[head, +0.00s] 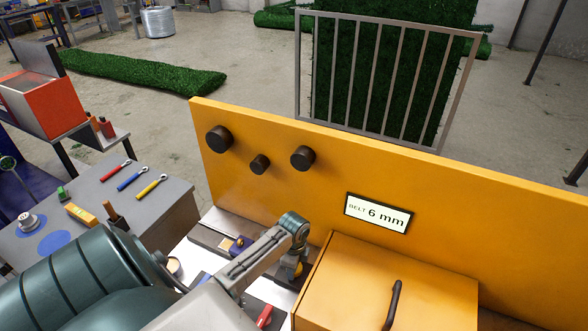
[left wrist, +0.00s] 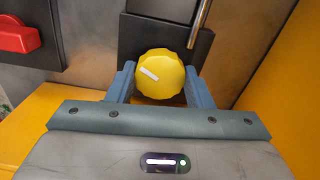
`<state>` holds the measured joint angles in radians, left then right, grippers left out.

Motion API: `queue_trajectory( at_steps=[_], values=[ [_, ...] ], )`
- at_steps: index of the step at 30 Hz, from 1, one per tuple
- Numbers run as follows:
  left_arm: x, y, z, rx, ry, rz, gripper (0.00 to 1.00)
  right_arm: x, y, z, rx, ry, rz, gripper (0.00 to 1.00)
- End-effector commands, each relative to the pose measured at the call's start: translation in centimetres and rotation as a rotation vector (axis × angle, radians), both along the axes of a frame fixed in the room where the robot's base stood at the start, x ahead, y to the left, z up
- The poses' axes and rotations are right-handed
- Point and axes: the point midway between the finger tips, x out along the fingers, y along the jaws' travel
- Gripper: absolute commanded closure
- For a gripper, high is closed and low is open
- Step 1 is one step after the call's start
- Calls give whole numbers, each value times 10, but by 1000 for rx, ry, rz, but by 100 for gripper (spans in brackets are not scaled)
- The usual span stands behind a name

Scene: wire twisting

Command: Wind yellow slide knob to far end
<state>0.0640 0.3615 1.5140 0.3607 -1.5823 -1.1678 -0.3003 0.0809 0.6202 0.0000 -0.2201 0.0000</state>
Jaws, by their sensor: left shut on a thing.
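The yellow slide knob (left wrist: 160,74) is a round, scalloped knob with a white mark on its face, seen in the left wrist view in front of a dark block. My left gripper (left wrist: 160,80) has one blue-grey finger on each side of the knob and is shut on it. In the head view my left arm reaches down beside the orange machine, and its gripper is mostly hidden there by my own arm. My right gripper is in neither view.
A metal rod (left wrist: 201,22) rises beside the knob. A red handle (left wrist: 18,38) sits on a dark plate to the left. The orange panel (head: 440,205) with dark knobs and a "BELT 6 mm" display stands behind, and an orange box with a handle (head: 393,305) lies to the right.

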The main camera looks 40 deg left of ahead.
Motion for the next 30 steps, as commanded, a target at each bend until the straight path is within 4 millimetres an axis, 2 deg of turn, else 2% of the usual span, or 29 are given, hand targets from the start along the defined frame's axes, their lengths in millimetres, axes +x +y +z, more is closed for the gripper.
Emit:
queue_trajectory(
  at_steps=[30],
  values=[
    [4, 0, 3, 5, -9, -966, 76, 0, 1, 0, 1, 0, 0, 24]
  ],
)
